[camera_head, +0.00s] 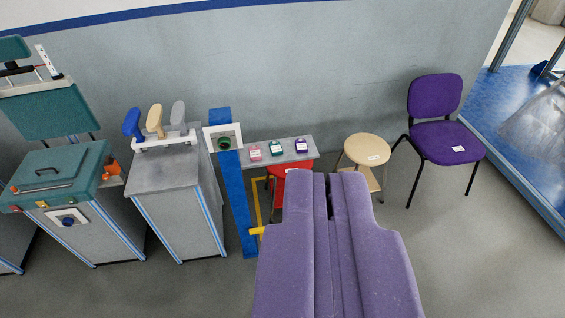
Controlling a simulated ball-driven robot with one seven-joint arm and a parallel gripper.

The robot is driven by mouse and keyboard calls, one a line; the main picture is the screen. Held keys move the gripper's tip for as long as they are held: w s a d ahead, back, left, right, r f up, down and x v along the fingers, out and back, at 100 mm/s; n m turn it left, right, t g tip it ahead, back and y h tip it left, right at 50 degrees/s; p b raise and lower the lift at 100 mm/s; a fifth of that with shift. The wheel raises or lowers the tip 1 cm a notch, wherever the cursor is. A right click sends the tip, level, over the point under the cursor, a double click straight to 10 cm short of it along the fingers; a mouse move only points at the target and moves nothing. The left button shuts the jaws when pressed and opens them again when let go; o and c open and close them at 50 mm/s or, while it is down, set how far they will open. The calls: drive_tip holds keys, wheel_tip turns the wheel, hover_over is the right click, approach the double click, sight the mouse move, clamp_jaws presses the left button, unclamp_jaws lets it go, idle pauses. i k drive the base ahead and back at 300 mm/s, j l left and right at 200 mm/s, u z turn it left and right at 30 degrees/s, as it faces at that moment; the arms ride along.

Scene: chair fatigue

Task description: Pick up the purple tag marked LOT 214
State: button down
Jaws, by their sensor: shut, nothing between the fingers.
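A small purple tag (301,146) with a white label lies at the right end of a narrow grey shelf (312,155) against the wall. Its lettering is too small to read, so I cannot confirm LOT 214. A teal tag (276,148) and a pink tag (255,153) lie to its left on the same shelf. My purple gripper (329,185) reaches up from the bottom middle of the picture. It is shut and empty, with its tips below and to the right of the purple tag in the picture, apart from it.
A red stool (277,178) is partly hidden under the shelf. A blue post (236,190) stands left of the shelf. A wooden stool (368,147) and a purple chair (436,92) stand to the right. Grey and teal machine cabinets (175,180) fill the left. Floor is clear at lower right.

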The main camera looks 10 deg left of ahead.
sight(301, 144)
drive_tip(key=i+l, duration=0.15)
drive_tip(key=i, duration=0.85)
drive_tip(key=i+l, duration=0.15)
drive_tip(key=i, duration=0.85)
drive_tip(key=i+l, duration=0.15)
drive_tip(key=i, duration=0.85)
